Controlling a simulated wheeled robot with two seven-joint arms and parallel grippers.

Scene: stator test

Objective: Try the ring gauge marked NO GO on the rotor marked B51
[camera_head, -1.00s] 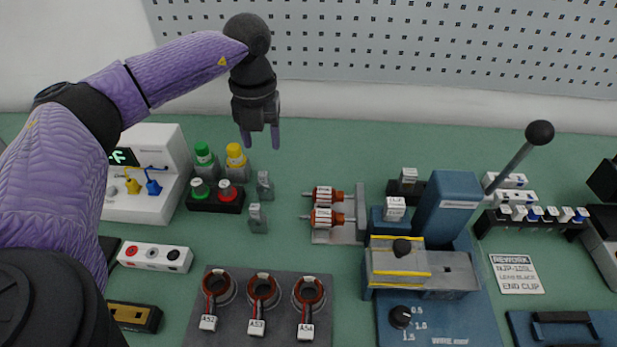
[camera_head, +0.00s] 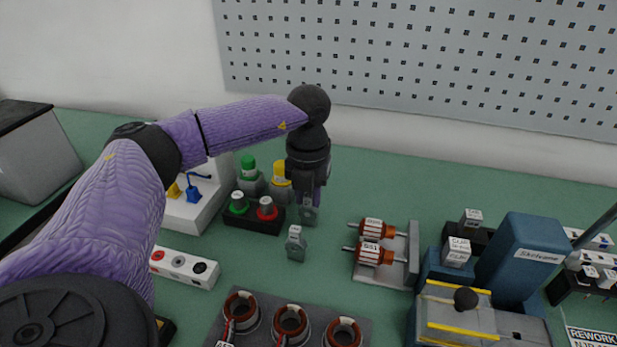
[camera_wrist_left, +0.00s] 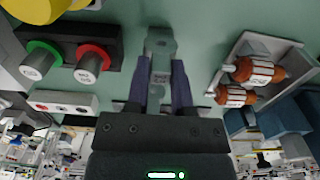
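Two copper-and-white rotors, the back rotor (camera_head: 377,229) and the front rotor (camera_head: 373,254), lie in a grey holder (camera_head: 413,252). Their labels are not clearly legible. My right gripper is out of view.
A black block (camera_head: 240,219) with green and red caps is close left of the gauges. Stators (camera_head: 291,325) on a dark mat are in front. A blue press (camera_head: 520,262) stands right of the rotors. Bare bench lies between gauges and rotors.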

